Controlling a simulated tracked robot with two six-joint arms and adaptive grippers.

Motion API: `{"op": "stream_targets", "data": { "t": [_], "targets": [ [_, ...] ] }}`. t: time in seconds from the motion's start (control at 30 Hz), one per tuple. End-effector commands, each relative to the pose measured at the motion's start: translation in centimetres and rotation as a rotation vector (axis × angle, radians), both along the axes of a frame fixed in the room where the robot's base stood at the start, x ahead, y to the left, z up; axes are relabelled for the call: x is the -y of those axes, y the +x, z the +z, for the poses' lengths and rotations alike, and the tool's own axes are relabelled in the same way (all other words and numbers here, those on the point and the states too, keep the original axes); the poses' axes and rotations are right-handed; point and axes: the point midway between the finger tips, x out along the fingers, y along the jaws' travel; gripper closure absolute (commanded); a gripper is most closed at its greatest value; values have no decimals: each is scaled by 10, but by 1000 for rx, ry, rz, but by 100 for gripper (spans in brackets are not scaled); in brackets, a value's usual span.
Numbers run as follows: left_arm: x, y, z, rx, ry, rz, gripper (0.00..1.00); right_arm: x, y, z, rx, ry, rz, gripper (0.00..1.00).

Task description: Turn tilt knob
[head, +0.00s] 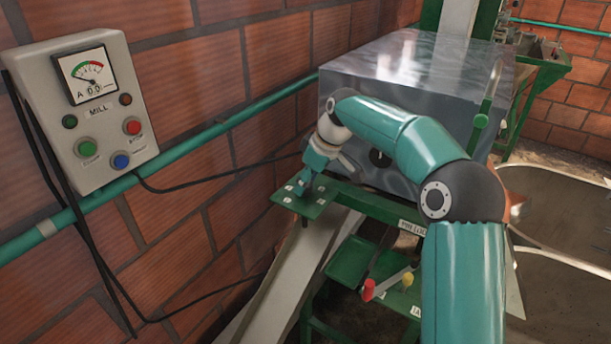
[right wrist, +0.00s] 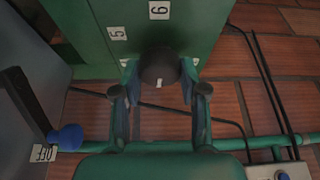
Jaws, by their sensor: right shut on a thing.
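The tilt knob (right wrist: 159,67) is dark and round with a white pointer mark. It sits on a green plate (right wrist: 105,15) with number labels, of which 5 and 6 can be read. My right gripper (right wrist: 160,80) is shut on the knob, with a finger on each side of it. My left gripper is not in view.
A grey control box (head: 82,115) marked MILL hangs on the brick wall at left. A teal pipe (head: 220,128) runs along the wall. A shiny metal housing (head: 410,65) stands behind my right arm. Red (head: 369,290) and yellow (head: 407,279) handles sit below it.

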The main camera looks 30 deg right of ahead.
Motion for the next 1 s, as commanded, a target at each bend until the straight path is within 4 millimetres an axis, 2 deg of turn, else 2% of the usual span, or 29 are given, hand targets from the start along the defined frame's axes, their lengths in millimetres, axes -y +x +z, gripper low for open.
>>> {"op": "stream_targets", "data": {
  "t": [0.27, 0.7, 0.73, 0.87, 1.0],
  "targets": [
    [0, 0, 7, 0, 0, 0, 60, 1, 1, 1, 3, -1, 80, 92],
    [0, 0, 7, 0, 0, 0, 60, 1, 0, 1, 2, -2, 91, 92],
    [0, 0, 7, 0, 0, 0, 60, 1, 0, 1, 2, -2, 91, 54],
    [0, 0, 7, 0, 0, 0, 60, 1, 0, 0, 2, -2, 91, 33],
    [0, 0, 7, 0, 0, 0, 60, 1, 0, 0, 1, -2, 91, 33]
  ]
}}
